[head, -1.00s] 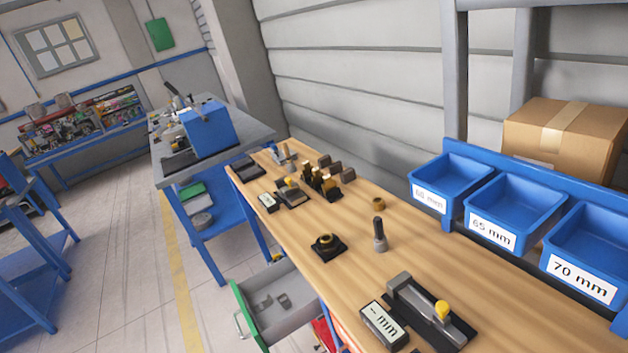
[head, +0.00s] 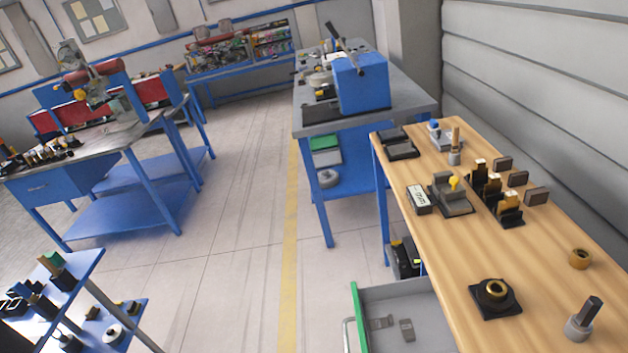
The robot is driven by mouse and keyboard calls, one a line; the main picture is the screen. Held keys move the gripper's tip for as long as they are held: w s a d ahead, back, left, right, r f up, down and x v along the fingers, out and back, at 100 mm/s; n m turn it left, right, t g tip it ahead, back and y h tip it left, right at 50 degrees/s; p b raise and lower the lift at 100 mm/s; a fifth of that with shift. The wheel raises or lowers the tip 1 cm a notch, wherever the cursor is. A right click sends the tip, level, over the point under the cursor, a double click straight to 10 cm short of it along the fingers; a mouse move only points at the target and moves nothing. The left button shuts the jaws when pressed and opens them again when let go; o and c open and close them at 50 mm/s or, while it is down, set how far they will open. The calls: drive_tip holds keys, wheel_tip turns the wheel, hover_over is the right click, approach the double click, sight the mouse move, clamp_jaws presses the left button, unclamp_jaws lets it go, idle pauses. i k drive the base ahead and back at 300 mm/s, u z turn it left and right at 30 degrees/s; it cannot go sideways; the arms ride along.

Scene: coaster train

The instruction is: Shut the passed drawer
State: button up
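A drawer (head: 361,318) with a green front stands pulled out from under the wooden workbench (head: 438,237), at the bottom of the head view. A metal handle (head: 347,335) is on its outer face, to the left. A few small grey parts (head: 393,326) lie inside on its grey floor. The drawer's near end is cut off by the bottom edge of the picture. My gripper does not show in the view.
On the bench stand a black block with a brass ring (head: 495,296), a small gauge display (head: 418,199) and several dark holders. A blue-legged table (head: 420,104) stands beyond. Blue carts (head: 65,300) are at left. The floor between is clear.

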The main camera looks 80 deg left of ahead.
sight(416, 300)
drive_tip(key=u, duration=1.2)
drive_tip(key=k, duration=1.4)
drive_tip(key=z, duration=0.55)
drive_tip(key=i, duration=1.3)
drive_tip(key=u, duration=0.7)
